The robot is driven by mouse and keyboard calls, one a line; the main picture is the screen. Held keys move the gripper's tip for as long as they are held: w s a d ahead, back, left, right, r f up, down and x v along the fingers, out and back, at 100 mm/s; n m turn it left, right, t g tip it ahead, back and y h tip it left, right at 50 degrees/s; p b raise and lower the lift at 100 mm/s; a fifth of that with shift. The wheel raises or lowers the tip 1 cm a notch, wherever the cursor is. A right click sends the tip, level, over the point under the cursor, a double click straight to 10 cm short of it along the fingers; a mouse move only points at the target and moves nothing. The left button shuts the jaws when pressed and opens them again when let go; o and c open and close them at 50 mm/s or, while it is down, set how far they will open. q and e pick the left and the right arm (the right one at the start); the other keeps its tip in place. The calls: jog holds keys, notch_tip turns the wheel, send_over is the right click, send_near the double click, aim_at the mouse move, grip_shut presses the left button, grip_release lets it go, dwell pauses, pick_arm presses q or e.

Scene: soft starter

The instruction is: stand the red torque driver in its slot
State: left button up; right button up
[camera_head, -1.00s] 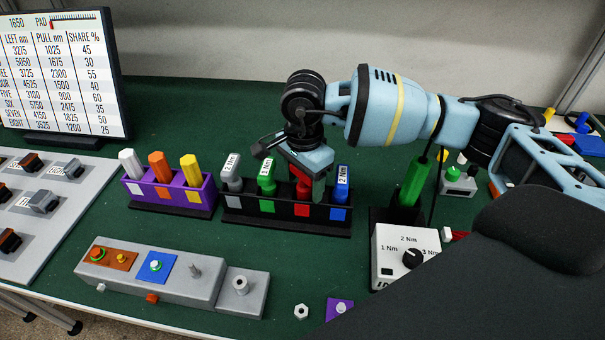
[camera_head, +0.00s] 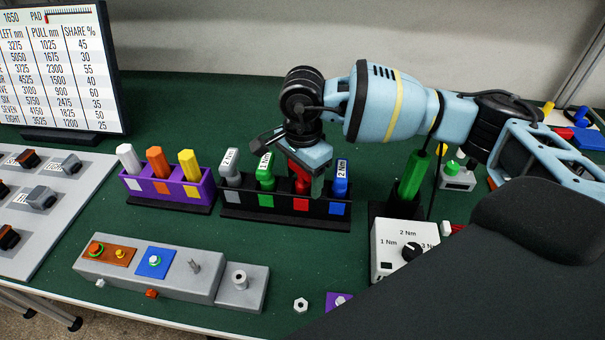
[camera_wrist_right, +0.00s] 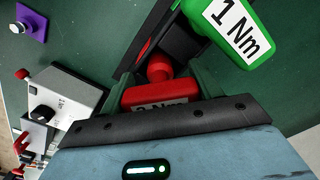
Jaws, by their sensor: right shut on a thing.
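The red torque driver (camera_head: 301,180) is between the fingers of my right gripper (camera_head: 307,181), above the red-marked place of the black rack (camera_head: 263,206). In the right wrist view the red driver (camera_wrist_right: 160,95) shows its label and narrower neck, with the gripper (camera_wrist_right: 165,88) shut on it. The driver points down toward the rack and looks about upright. The fingers and rack hide its lower end, so I cannot tell how deep it sits in the slot. My left gripper is not in view.
In the black rack stand a grey driver (camera_head: 230,168), a green driver (camera_head: 265,172) and a blue driver (camera_head: 341,178), close beside my right gripper. A purple rack (camera_head: 206,187) stands left. A white tester box (camera_head: 398,245) stands right; a grey fixture (camera_head: 200,285) lies in front.

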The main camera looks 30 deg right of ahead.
jog(key=shift+f, duration=0.1)
jog(key=o, duration=1)
jog(key=shift+o, duration=0.2)
jog(key=shift+r, duration=3.95)
jog(key=shift+s+f, duration=0.1)
